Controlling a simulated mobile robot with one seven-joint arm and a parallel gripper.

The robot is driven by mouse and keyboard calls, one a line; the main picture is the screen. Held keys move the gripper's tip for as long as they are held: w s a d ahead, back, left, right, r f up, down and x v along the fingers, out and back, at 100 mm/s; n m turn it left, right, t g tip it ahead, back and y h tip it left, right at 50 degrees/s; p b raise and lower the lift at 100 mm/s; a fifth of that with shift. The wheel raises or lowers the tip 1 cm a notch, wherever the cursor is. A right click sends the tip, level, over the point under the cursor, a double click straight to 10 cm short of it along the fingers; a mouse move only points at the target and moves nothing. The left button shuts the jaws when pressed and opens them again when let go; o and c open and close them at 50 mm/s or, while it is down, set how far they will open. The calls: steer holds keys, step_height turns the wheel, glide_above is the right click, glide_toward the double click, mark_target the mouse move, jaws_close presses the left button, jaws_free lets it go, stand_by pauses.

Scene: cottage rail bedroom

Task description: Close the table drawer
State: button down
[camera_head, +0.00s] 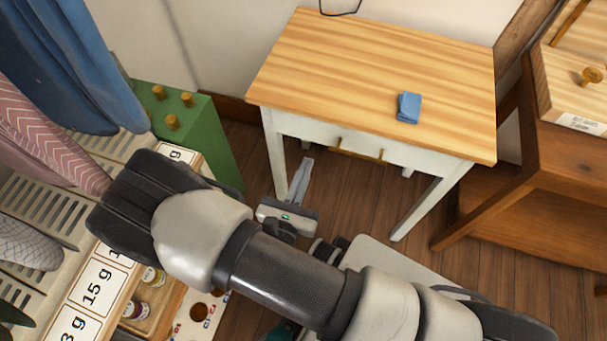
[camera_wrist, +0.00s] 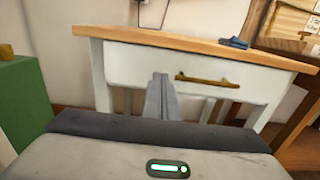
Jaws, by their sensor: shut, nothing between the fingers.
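The table (camera_head: 372,56) has a light wooden top and white legs. In the wrist view its white drawer front (camera_wrist: 138,62) sits under the edge of the top, with a brass-coloured handle (camera_wrist: 207,80) right of my fingertips. The handle also shows just below the table edge in the head view (camera_head: 357,153). The drawer looks about level with the table's front; I cannot tell whether a small gap is left. My gripper (camera_head: 307,161) is shut and empty, in front of the table's left part. In the wrist view its fingers (camera_wrist: 160,78) point at the drawer front, left of the handle; contact is unclear.
A folded blue cloth (camera_head: 409,107) lies on the table top. A green box with wooden pegs (camera_head: 205,135) stands left of the table. A brown wooden desk (camera_head: 560,150) stands at the right. Hanging clothes (camera_head: 75,65) are at the far left. Wooden floor (camera_head: 345,205) shows beneath the table.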

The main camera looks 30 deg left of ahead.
mark_target(321, 128)
steer(key=b+x, duration=0.1)
steer(key=x, duration=0.7)
steer(key=shift+d, duration=0.1)
steer(key=shift+x, duration=0.75)
steer(key=shift+x, duration=1.2)
steer(key=shift+r, duration=0.2)
